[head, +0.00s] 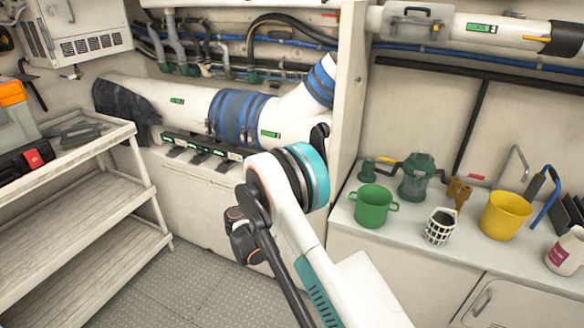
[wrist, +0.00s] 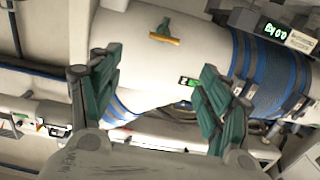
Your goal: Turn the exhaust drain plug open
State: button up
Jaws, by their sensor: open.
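A small T-shaped plug with a dark green stem and a yellow crossbar (wrist: 165,38) stands out from the white exhaust pipe (wrist: 130,60) near the top of the wrist view; I take it for the drain plug. My gripper (wrist: 160,92) is open and empty, its two green fingers spread wide at left and right. The plug appears above the gap between the fingertips, apart from both. In the head view the white pipe with blue bands (head: 240,115) runs along the back wall. My arm covers part of that area, and I cannot make out the plug or fingers there.
A partition (head: 347,90) stands right of the pipe. Beyond it, a counter holds a green pot (head: 374,207), a white basket (head: 440,226) and a yellow pot (head: 505,214). A shelf rack (head: 95,225) stands left. Dark clamps (head: 200,147) line the ledge below the pipe.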

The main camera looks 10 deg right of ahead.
jog(key=b+x, duration=0.1)
jog(key=x, duration=0.3)
jog(key=b+x, duration=0.1)
jog(key=x, duration=0.3)
jog(key=f+b+x, duration=0.1)
jog(key=b+x, duration=0.1)
jog(key=x, duration=0.3)
jog(key=shift+w+a+f, duration=0.1)
jog(key=shift+w+a, duration=0.05)
jog(key=shift+c, duration=0.5)
jog(key=c, duration=1)
